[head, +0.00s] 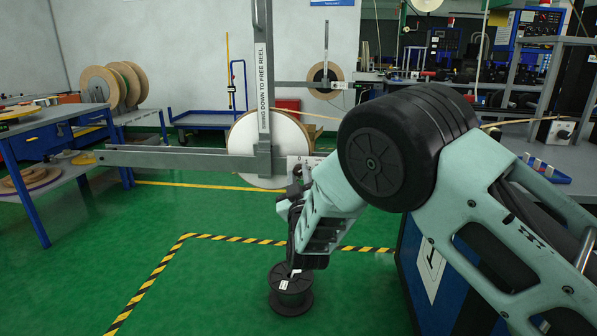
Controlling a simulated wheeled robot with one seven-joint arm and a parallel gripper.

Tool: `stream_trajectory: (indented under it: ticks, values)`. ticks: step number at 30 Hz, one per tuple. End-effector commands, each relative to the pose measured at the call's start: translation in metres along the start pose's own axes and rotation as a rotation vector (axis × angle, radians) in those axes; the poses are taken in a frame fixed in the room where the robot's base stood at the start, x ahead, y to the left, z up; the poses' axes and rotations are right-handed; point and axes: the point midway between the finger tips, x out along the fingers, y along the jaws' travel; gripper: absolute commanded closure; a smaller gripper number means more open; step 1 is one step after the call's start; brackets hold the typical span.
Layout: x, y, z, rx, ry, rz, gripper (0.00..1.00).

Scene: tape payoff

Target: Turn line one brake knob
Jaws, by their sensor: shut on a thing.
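The payoff stand (264,110) is a grey upright post with a label reading "SWING DOWN TO FREE REEL" and a long horizontal bar to the left. A pale reel (240,137) sits behind the post. A small light plate with markings (308,160) is at the post's right side. The brake knob, at this plate, is mostly hidden by my gripper.
A second payoff stand (326,75) with a reel is farther back. Blue benches (60,150) stand at left, a blue-sided cabinet (428,275) at right. The floor at front left is clear.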

Motion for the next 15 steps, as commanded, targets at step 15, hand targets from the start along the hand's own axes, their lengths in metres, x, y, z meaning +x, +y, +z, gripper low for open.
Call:
stream_trajectory:
  ticks: [15]
  values:
    - [-0.0011,0.0002,0.001,-0.133,-0.004,-0.057,0.98]
